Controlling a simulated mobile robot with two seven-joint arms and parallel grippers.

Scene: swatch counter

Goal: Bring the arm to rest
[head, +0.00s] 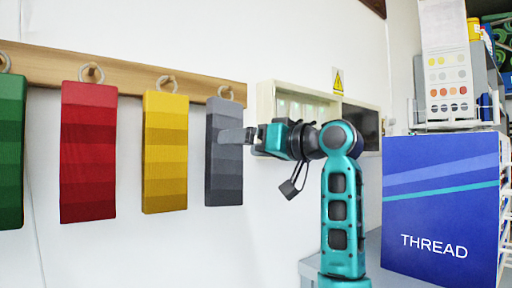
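My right arm rises at right of centre in the head view. Its gripper (236,136) points left, with the grey finger tip in front of the grey swatch strip (224,178). I see the fingers edge-on, so I cannot tell whether they are open or shut, or whether they touch the strip. The grey strip hangs upright from a hook on the wooden rail (128,80). My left gripper is not in view.
Yellow (165,155), red (88,155) and green (10,150) strips hang along the rail to the left. A blue THREAD box (440,210) stands right of my arm, with a colour card (447,65) above it. A shallow wall cabinet (265,100) is behind the gripper.

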